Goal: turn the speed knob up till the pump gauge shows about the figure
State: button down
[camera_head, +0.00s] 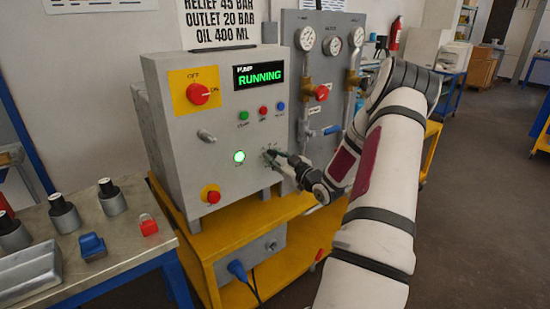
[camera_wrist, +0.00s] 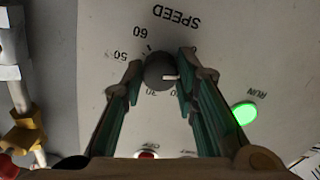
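The dark speed knob (camera_wrist: 158,74) shows in the wrist view on a grey panel under an upside-down SPEED label, with 50 and 60 marked beside it. Its white pointer line points to the picture's right. My gripper (camera_wrist: 161,62) has one finger on each side of the knob; whether the pads press on it is unclear.
The green display (camera_head: 261,75) reads RUNNING. A lit green button (camera_head: 239,156) is left of my gripper. A red stop button (camera_head: 211,194) and red rotary switch (camera_head: 198,94) are on the box. A wall sign (camera_head: 222,22) reads RELIEF 45 BAR, OUTLET 20 BAR.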

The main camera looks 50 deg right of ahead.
jog(key=shift+r+m+p, duration=0.1)
jog(key=shift+m+p, duration=0.6)
jog(key=shift+p, duration=0.2)
jog(key=shift+m+p, duration=0.4)
jog(key=shift+m, duration=0.3)
jog(key=c, duration=1.2)
grip_release()
jog(key=shift+c, duration=0.2)
jog(key=v, duration=1.2)
